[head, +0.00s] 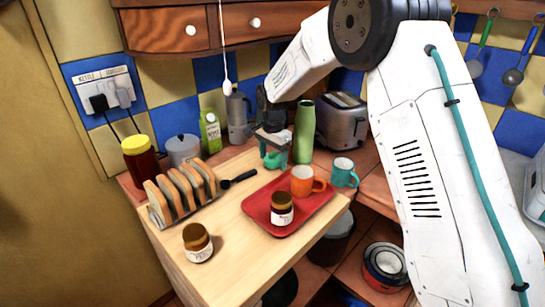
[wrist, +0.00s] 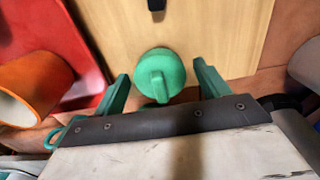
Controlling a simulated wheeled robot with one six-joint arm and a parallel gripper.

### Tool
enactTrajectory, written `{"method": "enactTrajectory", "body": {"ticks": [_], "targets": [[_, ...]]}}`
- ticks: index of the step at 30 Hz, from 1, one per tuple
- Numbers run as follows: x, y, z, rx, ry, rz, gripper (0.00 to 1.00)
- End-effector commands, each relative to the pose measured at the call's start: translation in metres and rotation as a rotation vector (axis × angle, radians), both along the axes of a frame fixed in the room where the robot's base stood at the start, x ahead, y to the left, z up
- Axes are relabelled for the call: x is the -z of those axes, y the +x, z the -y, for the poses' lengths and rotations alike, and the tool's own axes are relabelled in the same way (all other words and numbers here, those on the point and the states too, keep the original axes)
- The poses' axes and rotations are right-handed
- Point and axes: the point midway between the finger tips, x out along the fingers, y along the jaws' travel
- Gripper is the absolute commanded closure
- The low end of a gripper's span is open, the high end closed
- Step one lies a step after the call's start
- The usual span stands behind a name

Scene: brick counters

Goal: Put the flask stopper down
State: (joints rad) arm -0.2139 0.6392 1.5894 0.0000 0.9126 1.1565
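The green flask stopper (head: 274,160) sits near the far edge of the pale wooden worktop, beside the tall green flask (head: 304,132). In the wrist view the round stopper (wrist: 160,74) lies between the two green fingers of my gripper (wrist: 162,86). A narrow gap shows on each side of it, so my gripper is open around the stopper and not closed on it. In the head view my gripper (head: 271,141) is just above the stopper and partly hides it. The stopper's underside is hidden, so its contact with the surface is hard to see.
A red tray (head: 259,213) with an orange mug (head: 303,181) and a jar (head: 281,208) is close by. A teal mug (head: 343,172), toaster (head: 341,121), coffee pot (head: 237,117) and green carton (head: 210,133) stand around. A toast rack (head: 181,190) is at left. Bare worktop (head: 235,262) lies in front.

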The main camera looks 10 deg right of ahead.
Motion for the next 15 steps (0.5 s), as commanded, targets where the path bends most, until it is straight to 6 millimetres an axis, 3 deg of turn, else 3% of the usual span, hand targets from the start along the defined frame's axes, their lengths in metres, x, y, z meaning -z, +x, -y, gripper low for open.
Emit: {"method": "enactTrajectory", "body": {"ticks": [7, 15], "targets": [[-0.014, 0.001, 0.0, 0.0, 0.0, 0.002, 0.26], [-0.07, 0.001, 0.0, 0.0, 0.001, 0.004, 0.26]]}}
